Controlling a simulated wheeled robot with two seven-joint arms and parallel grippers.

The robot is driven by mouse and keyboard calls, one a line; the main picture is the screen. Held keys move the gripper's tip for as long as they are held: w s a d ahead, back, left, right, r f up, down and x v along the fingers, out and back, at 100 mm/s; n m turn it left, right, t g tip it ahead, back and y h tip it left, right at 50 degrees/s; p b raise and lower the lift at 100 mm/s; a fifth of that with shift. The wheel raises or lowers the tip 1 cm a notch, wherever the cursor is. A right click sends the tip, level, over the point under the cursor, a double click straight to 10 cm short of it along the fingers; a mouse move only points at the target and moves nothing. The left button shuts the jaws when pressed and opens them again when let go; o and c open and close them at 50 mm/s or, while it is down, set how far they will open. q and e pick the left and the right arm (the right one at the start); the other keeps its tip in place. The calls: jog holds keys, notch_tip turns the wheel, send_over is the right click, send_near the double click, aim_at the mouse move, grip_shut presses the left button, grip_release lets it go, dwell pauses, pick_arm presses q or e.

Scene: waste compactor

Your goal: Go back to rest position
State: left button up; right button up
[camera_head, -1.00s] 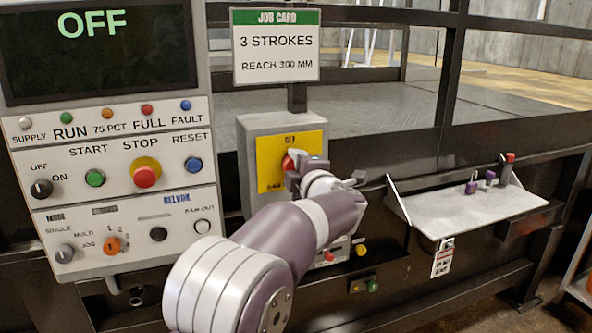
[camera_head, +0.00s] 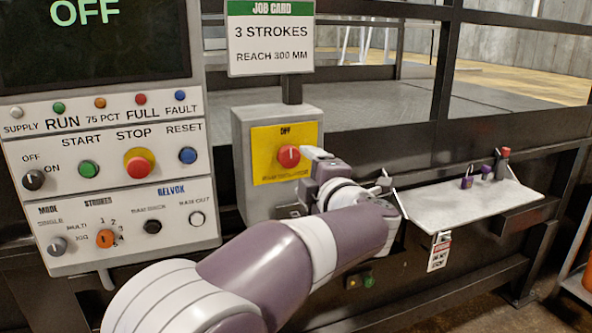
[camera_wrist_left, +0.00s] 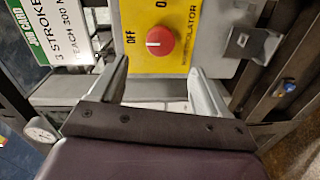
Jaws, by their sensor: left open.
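My left gripper (camera_head: 296,184) is open and empty, beside and just below the red rotary knob (camera_head: 288,156) on the yellow isolator plate (camera_head: 268,172). In the left wrist view, the two fingers of my left gripper (camera_wrist_left: 160,80) are spread wide with nothing between them. The red knob (camera_wrist_left: 160,41) shows beyond the fingertips, apart from them. My right gripper is not in view.
The control panel (camera_head: 112,190) stands at the left, its screen (camera_head: 95,35) reading OFF. The job card (camera_head: 270,40) hangs above the isolator box (camera_head: 245,120). A small shelf (camera_head: 470,205) with padlocks (camera_head: 467,181) is at the right, close to my left arm. Dark rails surround the machine.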

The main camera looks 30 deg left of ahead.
pick_arm(q)
jog(key=shift+v, duration=1.65)
jog(key=w+d+f+m+t+h, duration=0.35)
jog(key=w+d+m+h, duration=0.2)
jog(key=d+m, duration=0.2)
jog(key=s+d+f+m+g+h, duration=0.1)
jog(key=s+d+f+m+h, duration=0.1)
jog(key=d+f+m+h, duration=0.35)
jog(key=s+d+f+m+g+h, duration=0.2)
jog(key=f+m+h, duration=0.2)
jog(key=f+m, duration=0.35)
jog(key=s+a+f+m+g+y, duration=0.1)
jog(key=s+a+f+m+g, duration=0.2)
jog(key=s+f, duration=0.5)
jog(key=s+a+f+m+g+p, duration=0.1)
jog(key=s+a+f+m+g, duration=0.2)
jog(key=s+f+g, duration=0.4)
jog(key=s+a+f, duration=0.1)
jog(key=s+f, duration=0.1)
jog(key=s, duration=0.3)
jog(key=shift+s+a+g+y, duration=0.35)
jog(key=shift+s+a+y, duration=0.05)
